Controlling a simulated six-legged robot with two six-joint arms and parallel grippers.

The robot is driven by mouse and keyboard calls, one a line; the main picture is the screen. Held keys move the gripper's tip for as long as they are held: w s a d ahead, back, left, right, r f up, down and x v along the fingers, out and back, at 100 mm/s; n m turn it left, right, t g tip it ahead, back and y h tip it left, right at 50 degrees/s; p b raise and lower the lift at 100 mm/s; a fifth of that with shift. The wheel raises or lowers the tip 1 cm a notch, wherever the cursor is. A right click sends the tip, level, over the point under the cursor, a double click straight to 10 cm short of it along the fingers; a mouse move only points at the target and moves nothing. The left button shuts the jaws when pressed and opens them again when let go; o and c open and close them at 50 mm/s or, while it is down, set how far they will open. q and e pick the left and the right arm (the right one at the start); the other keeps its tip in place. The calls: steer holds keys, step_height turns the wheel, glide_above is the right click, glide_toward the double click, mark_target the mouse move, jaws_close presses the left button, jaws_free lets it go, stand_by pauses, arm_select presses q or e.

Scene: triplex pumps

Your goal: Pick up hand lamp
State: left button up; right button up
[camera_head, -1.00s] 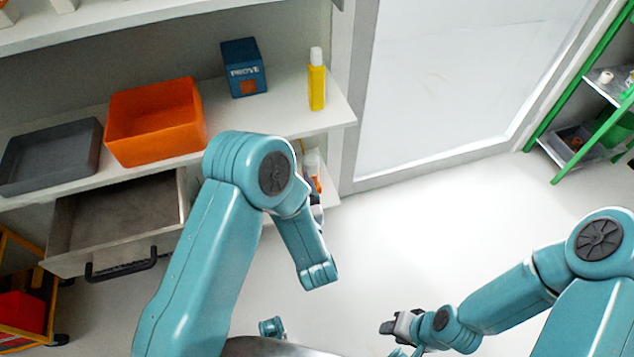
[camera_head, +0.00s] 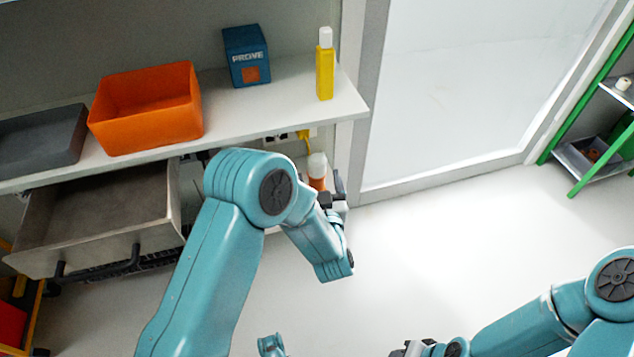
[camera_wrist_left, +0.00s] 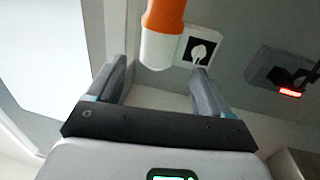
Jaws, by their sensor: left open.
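What looks like the hand lamp, an orange body with a white end, stands on the lower shelf in the head view (camera_head: 317,172), partly hidden behind my left gripper (camera_head: 333,192). In the left wrist view the hand lamp (camera_wrist_left: 160,42) is near the top centre. There its white end lies close to the gap between the open, empty fingers of my left gripper (camera_wrist_left: 159,68). I cannot tell how far off it is in depth. My right gripper (camera_head: 405,350) is cut off at the bottom edge of the head view.
The upper shelf (camera_head: 280,100) holds an orange bin (camera_head: 145,110), a grey tray (camera_head: 40,138), a blue box (camera_head: 246,55) and a yellow bottle (camera_head: 325,65). An open drawer (camera_head: 90,225) juts out below. A socket with a plug (camera_wrist_left: 198,50) is behind the lamp.

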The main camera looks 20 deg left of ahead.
mark_target(316, 156)
arm_select(q)
steer(key=x, duration=0.3)
steer(key=shift+w, duration=0.1)
steer(key=b+x, duration=0.2)
steer(key=x, duration=0.2)
steer(key=shift+w+b, duration=0.3)
steer(key=shift+w+a+r, duration=0.1)
steer(key=shift+w+a, duration=0.05)
steer(key=shift+w, duration=0.15)
jaws_close()
arm_select(e)
steer(key=f, duration=0.1)
steer(key=w+f, duration=0.1)
steer(key=shift+w+d+f+t, duration=0.1)
steer(key=shift+d+f+t, duration=0.15)
steer(key=shift+f+t, duration=0.1)
